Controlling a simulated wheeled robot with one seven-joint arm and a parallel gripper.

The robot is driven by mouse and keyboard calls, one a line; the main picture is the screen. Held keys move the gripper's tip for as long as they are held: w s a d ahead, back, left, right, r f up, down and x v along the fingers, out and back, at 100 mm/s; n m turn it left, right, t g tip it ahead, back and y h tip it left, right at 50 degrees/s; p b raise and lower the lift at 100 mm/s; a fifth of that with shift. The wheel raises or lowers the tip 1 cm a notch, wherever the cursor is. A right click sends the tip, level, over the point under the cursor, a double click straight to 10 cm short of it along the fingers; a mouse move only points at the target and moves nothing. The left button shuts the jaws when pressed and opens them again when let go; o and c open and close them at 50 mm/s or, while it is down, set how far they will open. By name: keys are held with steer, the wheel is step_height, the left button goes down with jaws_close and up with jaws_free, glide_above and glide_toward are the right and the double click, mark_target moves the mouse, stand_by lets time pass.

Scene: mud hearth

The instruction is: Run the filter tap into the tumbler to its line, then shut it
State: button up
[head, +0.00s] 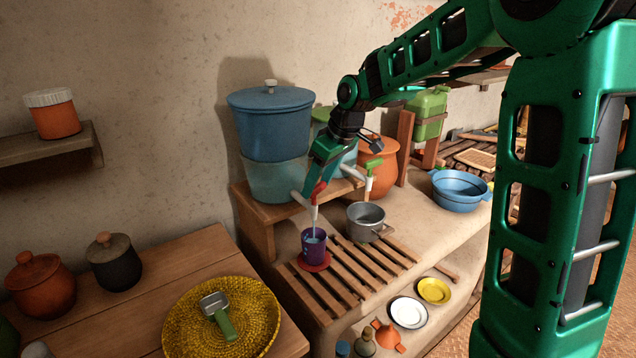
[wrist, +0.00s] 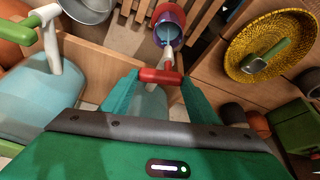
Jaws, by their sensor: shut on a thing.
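The blue filter (head: 270,125) stands on a wooden stand, with a pale translucent lower tank (head: 275,180). Its white tap has a red lever (head: 318,190), which also shows crosswise between my fingers in the wrist view (wrist: 160,76). My gripper (head: 320,178) is shut on this red lever. The purple tumbler (head: 313,247) stands upright under the spout on a red coaster (head: 316,264). Pale blue water shows inside the tumbler in the wrist view (wrist: 167,28). A pale streak below the spout looks like running water. I cannot make out the fill line.
A second tap with a green lever (head: 373,163) is just right, above a grey metal pot (head: 366,217) on the slatted rack (head: 350,270). A blue basin (head: 460,190) stands farther right. A yellow woven tray (head: 180,330) with a green-handled tool (head: 222,320) lies front left.

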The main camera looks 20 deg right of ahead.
steer(key=shift+s+m+t+h, duration=0.15)
steer(key=shift+m+h, duration=0.2)
steer(key=shift+m, duration=0.55)
steer(key=shift+s+m+t+h, duration=0.15)
steer(key=shift+m+h, duration=0.2)
steer(key=shift+m, duration=0.55)
steer(key=shift+w, duration=0.1)
steer(key=o, duration=1)
steer(key=shift+o, duration=0.2)
steer(key=shift+r, duration=0.1)
steer(key=v, duration=1)
steer(key=shift+r, duration=0.2)
steer(key=shift+d, duration=0.15)
